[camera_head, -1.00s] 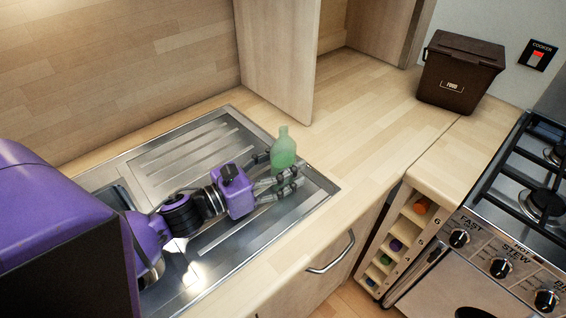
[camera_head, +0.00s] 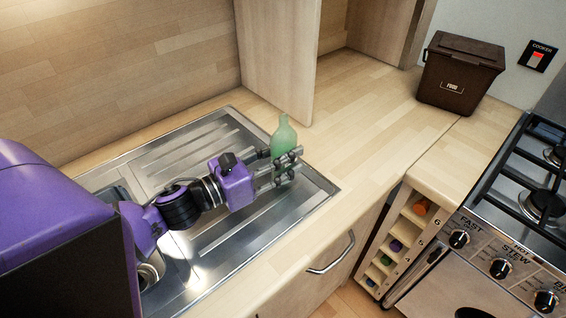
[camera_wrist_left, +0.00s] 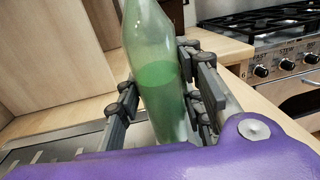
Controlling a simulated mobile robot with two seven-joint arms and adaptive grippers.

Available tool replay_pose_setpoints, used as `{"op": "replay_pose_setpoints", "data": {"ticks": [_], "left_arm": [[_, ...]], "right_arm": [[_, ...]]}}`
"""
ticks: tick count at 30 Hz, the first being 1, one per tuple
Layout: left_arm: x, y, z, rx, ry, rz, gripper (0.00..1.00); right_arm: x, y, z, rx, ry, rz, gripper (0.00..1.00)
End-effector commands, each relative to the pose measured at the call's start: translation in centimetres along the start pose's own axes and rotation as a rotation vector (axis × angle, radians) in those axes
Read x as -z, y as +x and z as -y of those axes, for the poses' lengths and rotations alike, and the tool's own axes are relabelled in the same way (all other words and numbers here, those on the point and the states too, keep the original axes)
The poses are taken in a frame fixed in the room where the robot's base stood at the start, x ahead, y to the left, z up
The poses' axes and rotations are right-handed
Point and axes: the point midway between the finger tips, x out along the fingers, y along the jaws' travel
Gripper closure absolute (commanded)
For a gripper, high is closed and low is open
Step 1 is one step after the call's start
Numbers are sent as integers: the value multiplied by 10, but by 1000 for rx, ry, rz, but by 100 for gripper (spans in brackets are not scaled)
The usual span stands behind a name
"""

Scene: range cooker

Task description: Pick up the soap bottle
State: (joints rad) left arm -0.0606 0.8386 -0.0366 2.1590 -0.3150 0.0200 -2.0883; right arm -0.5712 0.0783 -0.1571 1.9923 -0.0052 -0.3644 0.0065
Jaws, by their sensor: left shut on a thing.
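The soap bottle (camera_head: 284,136) is translucent green with a narrow neck. In the head view it stands upright at the right end of the metal draining board (camera_head: 318,190). My left gripper (camera_head: 282,165) reaches it from the left, with its fingers closed on both sides of the lower bottle. In the left wrist view the bottle (camera_wrist_left: 158,75) fills the middle, between the dark fingers of the gripper (camera_wrist_left: 162,100). The bottle's base is hidden in both views, so I cannot tell whether it touches the surface. My right gripper is not in view.
A wooden panel (camera_head: 277,60) stands behind the bottle. A brown food bin (camera_head: 458,75) sits at the back right of the counter. The cooker (camera_head: 520,230) is at the right, beside a small rack (camera_head: 400,240). The worktop (camera_head: 375,120) between bottle and bin is clear.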

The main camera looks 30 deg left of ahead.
Motion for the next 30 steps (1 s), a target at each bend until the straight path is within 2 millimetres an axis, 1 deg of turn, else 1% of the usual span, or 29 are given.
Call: {"op": "replay_pose_setpoints", "data": {"ticks": [1, 8, 11, 12, 14, 15, 18, 21, 23, 30], "left_arm": [[-11, -5, 7, 4, 3, 2, 98], [-63, -32, 42, 7, 3, 2, 98], [-72, -49, 62, 3, -3, -1, 98], [-80, -54, 69, 1, -2, 4, 98], [-89, -62, 79, 0, 1, 9, 98], [-95, -66, 83, -1, 1, 12, 98], [-103, -74, 94, 0, 5, 17, 98], [-104, -80, 102, 0, 4, 12, 98], [-104, -83, 106, 1, 4, 10, 98], [-101, -87, 111, 1, 1, 3, 98]], "right_arm": [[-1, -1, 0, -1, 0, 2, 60], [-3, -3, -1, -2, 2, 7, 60], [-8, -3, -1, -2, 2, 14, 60], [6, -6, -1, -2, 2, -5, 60], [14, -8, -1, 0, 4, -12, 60], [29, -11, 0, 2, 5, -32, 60], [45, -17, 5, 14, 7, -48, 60], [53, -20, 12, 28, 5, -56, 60], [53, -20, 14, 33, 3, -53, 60], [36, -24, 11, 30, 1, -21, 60]]}}
